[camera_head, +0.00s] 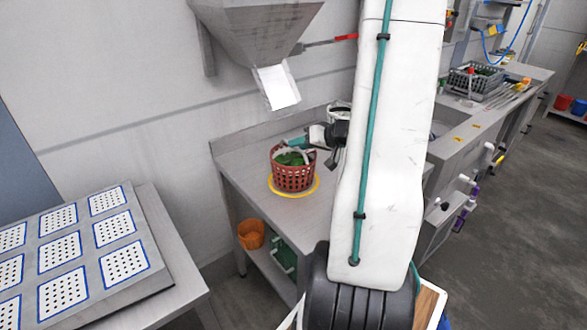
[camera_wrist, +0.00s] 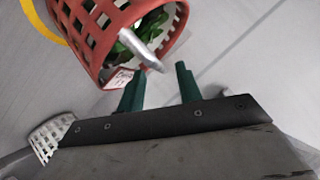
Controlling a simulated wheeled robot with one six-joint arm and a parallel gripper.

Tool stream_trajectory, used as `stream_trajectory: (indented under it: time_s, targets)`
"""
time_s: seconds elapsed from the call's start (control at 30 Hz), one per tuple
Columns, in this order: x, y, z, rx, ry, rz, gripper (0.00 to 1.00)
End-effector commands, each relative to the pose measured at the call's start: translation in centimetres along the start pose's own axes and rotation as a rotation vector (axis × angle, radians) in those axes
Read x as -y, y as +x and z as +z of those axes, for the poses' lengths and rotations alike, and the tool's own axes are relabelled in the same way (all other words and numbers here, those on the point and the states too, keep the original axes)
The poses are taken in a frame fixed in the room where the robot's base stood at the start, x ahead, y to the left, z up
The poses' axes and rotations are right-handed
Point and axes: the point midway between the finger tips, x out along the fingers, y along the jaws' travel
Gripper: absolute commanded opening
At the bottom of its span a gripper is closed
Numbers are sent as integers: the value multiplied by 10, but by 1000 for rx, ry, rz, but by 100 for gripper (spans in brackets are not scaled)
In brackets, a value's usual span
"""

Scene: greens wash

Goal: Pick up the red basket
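The red basket (camera_head: 293,180) is upright on the steel table, inside a yellow ring (camera_head: 318,187), with green leaves in it. In the wrist view the red basket (camera_wrist: 88,42) fills the upper left, with a small white label on its rim. Its grey handle (camera_wrist: 140,48) reaches toward the gap between my fingertips. My gripper (camera_wrist: 160,67) is open, its two green fingers apart on either side of the handle's end. Whether they touch the handle I cannot tell. In the head view my gripper (camera_head: 303,142) is at the basket's top, partly hidden by my arm.
A metal hopper (camera_head: 258,28) with a chute hangs above the table. An orange basket (camera_head: 251,235) and a green crate (camera_head: 285,257) are on the lower shelf. Blue-rimmed perforated plates (camera_head: 60,250) lie at left. A grey crate (camera_head: 474,82) stands far right. The table front is clear.

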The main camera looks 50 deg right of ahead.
Motion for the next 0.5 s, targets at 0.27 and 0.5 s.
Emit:
stream_trajectory:
  time_s: [0.27,0.5]
  targets:
    - [-1,35,1,1,-1,-2,35]
    - [-1,36,1,1,-1,-1,35]
